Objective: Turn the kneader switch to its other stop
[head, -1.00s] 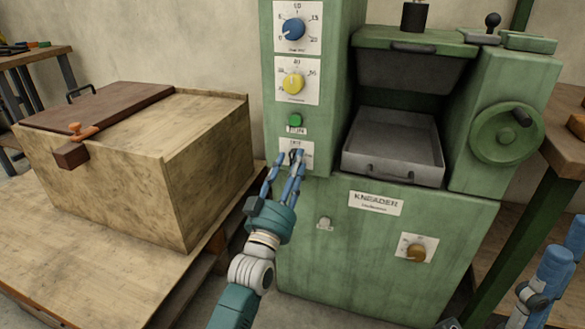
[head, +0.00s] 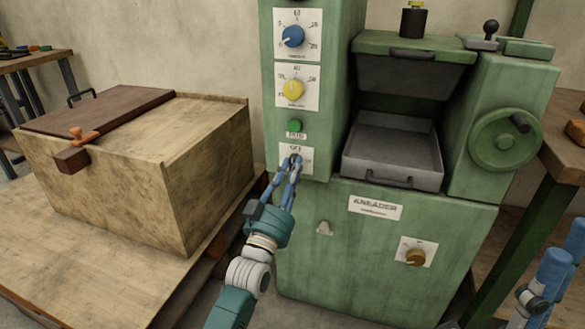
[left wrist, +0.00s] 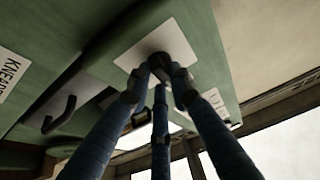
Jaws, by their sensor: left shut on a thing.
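The switch is a dark knob (head: 296,158) on the lowest white plate of the green machine's left column, below a green button. My left gripper (head: 292,166) reaches up to it from below and is shut on it. The fingertips hide most of the knob, so I cannot tell its exact angle. In the left wrist view, the dark knob (left wrist: 160,57) sits on its white plate between the tips of three blue fingers (left wrist: 162,72). Blue parts of my right gripper (head: 540,290) show at the lower right edge, away from the machine; its fingertips are unclear.
A blue dial (head: 292,37), a yellow dial (head: 293,90) and the green button (head: 295,127) are above the switch. A KNEADER label (head: 375,208) and a brown dial (head: 415,257) are lower right. A wooden chest (head: 210,165) stands close on the left.

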